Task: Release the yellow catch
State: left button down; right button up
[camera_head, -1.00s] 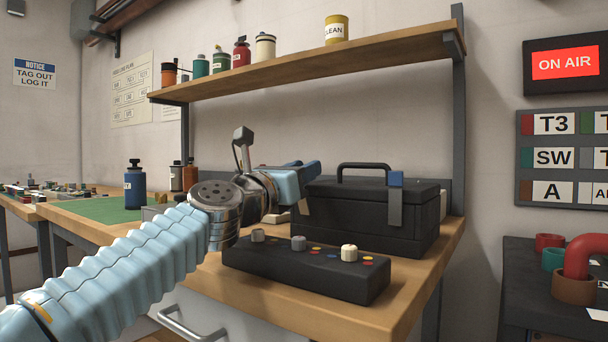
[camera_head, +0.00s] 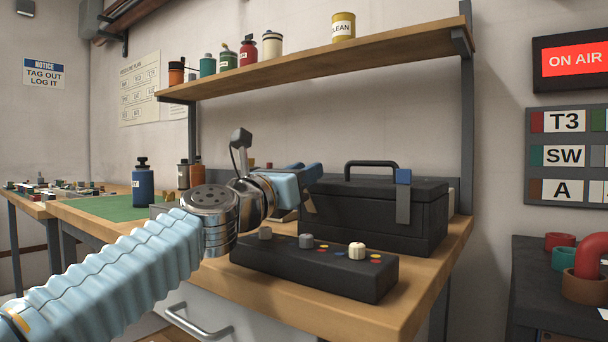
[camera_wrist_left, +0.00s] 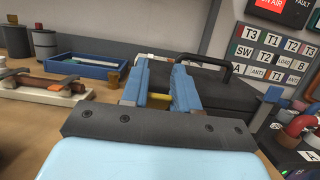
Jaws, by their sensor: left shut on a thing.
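A black toolbox (camera_head: 425,222) with a black handle stands on the wooden bench. Its right catch (camera_head: 403,178) is blue at the top with a grey strap hanging down the front. My left gripper (camera_head: 312,172) reaches the left part of the toolbox front and covers the other catch in the head view. In the left wrist view, a bit of the yellow catch (camera_wrist_left: 159,97) shows between the light-blue fingers of my left gripper (camera_wrist_left: 161,76). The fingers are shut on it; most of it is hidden. My right gripper is in neither view.
A black control box (camera_head: 310,268) with knobs stands in front of the toolbox, under my left wrist. A shelf (camera_head: 330,63) with several bottles and cans runs above. A blue tray (camera_wrist_left: 88,68) lies left of the gripper.

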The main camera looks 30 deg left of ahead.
pick_arm(q)
jog(key=c, duration=1.2)
grip_release()
jog(key=shift+s+r, duration=0.25)
jog(key=shift+r, duration=0.1)
jog(key=shift+o, duration=1.1)
jog(key=shift+s, duration=0.2)
jog(key=shift+o, duration=0.3)
jog(key=shift+w+f, duration=0.15)
jog(key=v, duration=1.2)
jog(key=shift+s+b, duration=0.35)
jog(key=shift+b, duration=0.05)
jog(key=shift+s+f, duration=0.25)
jog(key=shift+s, duration=0.25)
